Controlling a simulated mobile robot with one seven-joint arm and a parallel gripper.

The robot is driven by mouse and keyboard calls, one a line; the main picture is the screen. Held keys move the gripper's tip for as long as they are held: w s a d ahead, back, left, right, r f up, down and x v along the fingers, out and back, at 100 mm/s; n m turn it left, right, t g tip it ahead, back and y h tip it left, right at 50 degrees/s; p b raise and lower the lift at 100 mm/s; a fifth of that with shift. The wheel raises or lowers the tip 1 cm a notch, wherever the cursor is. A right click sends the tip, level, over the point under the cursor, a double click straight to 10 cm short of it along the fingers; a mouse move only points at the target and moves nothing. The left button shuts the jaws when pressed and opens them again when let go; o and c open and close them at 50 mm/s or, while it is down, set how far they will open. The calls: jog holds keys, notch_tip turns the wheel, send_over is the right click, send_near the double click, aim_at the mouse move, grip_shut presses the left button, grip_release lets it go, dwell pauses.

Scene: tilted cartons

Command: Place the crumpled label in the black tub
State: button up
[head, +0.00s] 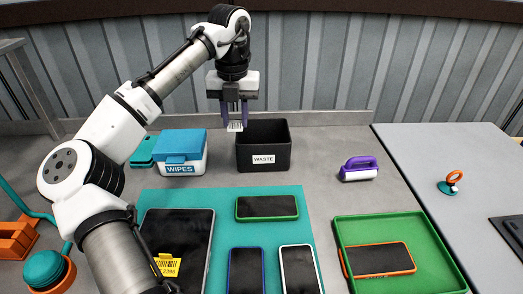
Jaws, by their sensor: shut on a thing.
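My gripper (235,122) is shut on the crumpled label (235,126), a small whitish piece with dark marks between the fingertips. It hangs at the left side of the black tub (264,160), which bears a white WASTE label on its front. The held label is at about the height of the tub's rim in the picture, near its left back corner. I cannot tell whether it is over the opening or just beside it. The tub's floor is hidden.
A blue-lidded wipes box (181,152) stands just left of the tub. A purple-handled roller (359,169) lies to the right. In front, a teal mat (222,217) holds a tablet (178,245) and several phones. A green tray (425,245) holds an orange-edged phone (380,260).

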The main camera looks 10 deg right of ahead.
jog(key=w+d+r+n+p, duration=0.1)
jog(key=w+d+r, duration=0.2)
jog(key=d+r, duration=0.35)
jog(key=f, duration=1.4)
jog(key=d+f, duration=0.1)
jog(key=f, duration=0.6)
jog(key=shift+f, duration=0.2)
jog(key=shift+f, duration=0.15)
jog(key=o, duration=0.9)
notch_tip(320, 180, up, 12)
jog(key=shift+r, duration=0.15)
